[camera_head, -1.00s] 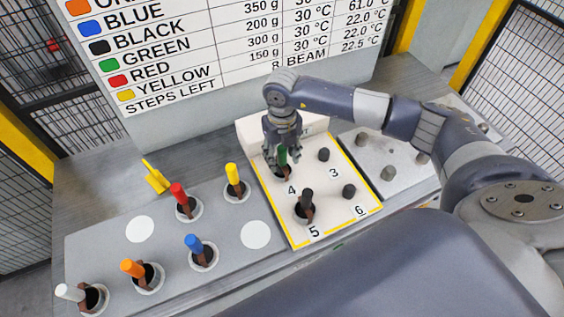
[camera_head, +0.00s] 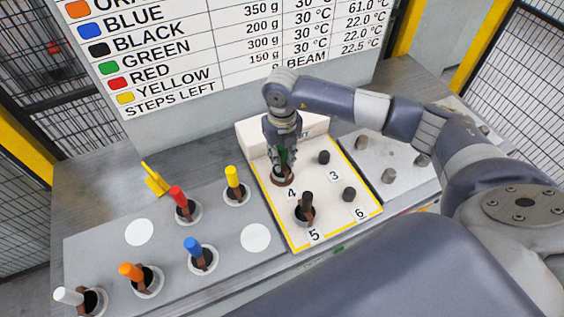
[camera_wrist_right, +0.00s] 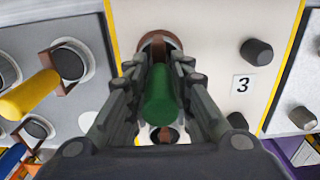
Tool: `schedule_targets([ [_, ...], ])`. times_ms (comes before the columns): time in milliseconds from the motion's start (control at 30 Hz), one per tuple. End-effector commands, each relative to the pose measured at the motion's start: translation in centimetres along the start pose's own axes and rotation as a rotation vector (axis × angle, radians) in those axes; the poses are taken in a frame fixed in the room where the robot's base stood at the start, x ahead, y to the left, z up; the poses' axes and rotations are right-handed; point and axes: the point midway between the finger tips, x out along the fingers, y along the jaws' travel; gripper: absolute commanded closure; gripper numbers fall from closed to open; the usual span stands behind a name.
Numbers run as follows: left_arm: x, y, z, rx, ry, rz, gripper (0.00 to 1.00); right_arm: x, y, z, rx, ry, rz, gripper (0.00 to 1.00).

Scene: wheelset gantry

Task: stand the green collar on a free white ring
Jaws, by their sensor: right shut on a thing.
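The green collar, a brown ring with a green handle (camera_wrist_right: 160,95), is at place 4 on the yellow-edged white panel (camera_head: 328,222). My right gripper (camera_head: 283,165) has come down over it. In the right wrist view its fingers (camera_wrist_right: 160,90) are shut on the green handle, with the brown ring just beyond. In the head view the fingers hide most of the handle. Two free white rings show as bare white discs on the grey plate: one at the left (camera_head: 139,232) and one near the panel (camera_head: 255,237). My left gripper is out of view.
Yellow (camera_head: 232,177), red (camera_head: 178,196), blue (camera_head: 193,246), orange (camera_head: 131,270) and white (camera_head: 69,295) handled collars stand on the grey plate (camera_head: 100,250). The black collar (camera_head: 306,201) is at place 5, close to my gripper. A yellow piece (camera_head: 156,180) stands behind the plate.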

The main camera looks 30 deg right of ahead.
Motion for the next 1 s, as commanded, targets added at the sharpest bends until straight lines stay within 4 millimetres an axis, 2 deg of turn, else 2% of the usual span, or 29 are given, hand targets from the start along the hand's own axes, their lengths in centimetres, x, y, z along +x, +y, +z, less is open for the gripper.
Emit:
schedule_targets([
  [200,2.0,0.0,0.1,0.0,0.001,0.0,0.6,-4.2,0.0,0.2,-0.002,-0.009,0.002,1.0],
  [400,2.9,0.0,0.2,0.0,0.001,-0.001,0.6,-7.5,0.0,0.1,0.0,-0.005,0.002,1.0],
  [600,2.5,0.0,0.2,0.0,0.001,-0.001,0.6,-9.5,0.0,0.0,-0.001,-0.003,0.001,1.0],
  [1000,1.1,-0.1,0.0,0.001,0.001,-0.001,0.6,-11.9,0.0,0.0,0.0,-0.003,0.001,1.0],
])
